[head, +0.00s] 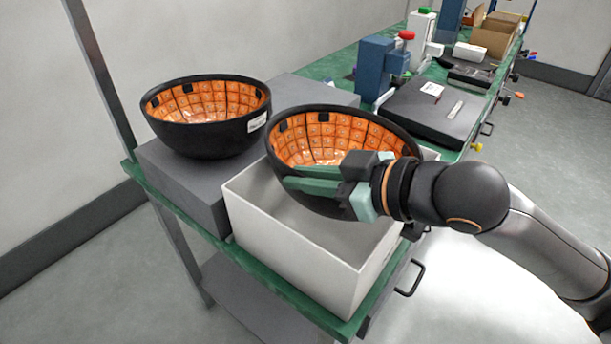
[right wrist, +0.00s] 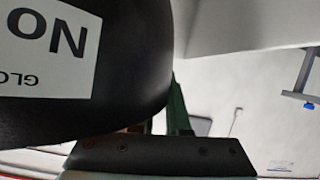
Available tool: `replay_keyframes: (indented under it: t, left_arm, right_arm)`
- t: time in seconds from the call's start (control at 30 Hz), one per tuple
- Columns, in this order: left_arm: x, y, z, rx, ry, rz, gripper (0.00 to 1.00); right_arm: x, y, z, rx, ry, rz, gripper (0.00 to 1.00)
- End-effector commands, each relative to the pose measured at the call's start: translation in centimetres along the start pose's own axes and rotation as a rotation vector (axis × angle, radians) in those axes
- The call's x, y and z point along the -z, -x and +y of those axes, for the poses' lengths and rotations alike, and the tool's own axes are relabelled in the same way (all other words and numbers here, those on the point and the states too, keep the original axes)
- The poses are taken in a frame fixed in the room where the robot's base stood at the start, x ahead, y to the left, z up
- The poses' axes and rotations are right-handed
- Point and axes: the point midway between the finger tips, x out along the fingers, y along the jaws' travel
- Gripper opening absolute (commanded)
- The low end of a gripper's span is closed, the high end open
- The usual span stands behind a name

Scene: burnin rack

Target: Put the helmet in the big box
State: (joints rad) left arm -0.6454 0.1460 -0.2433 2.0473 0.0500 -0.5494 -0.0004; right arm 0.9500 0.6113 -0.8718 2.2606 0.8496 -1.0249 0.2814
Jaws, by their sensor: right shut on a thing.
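Two black bowl-shaped helmets with orange padded insides show in the head view. One helmet (head: 345,135) is upturned over the big white box (head: 295,248), its lower part within the box opening. My right gripper (head: 310,180) is shut on this helmet's near rim. In the right wrist view the helmet's black shell (right wrist: 130,75) with a white label fills the left side, close to the fingers. The other helmet (head: 205,140) rests upturned on a grey block to the left. Whether the held helmet touches the box floor is hidden. My left gripper is not in view.
The grey block (head: 180,185) stands beside the box on the green bench (head: 215,240). Behind are a black flat case (head: 435,112), a blue device (head: 374,70) and a cardboard box (head: 493,38). The bench's front edge has handles. Open floor lies to the right.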

Motion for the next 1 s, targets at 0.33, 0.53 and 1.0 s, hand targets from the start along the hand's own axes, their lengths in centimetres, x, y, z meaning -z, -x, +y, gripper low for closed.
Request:
replay_keyframes:
  t: [0.33, 0.53, 1.0]
  left_arm:
    - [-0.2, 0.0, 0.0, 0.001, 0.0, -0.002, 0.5]
    - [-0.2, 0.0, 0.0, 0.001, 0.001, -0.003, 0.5]
    - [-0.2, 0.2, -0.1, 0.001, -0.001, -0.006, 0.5]
  right_arm:
    - [-0.9, -0.4, -0.1, -0.001, 0.002, 0.002, 0.0]
    - [-0.9, -0.4, -0.1, 0.0, -0.001, -0.001, 0.36]
    - [0.2, 0.1, 0.1, -0.001, 0.002, 0.003, 0.44]
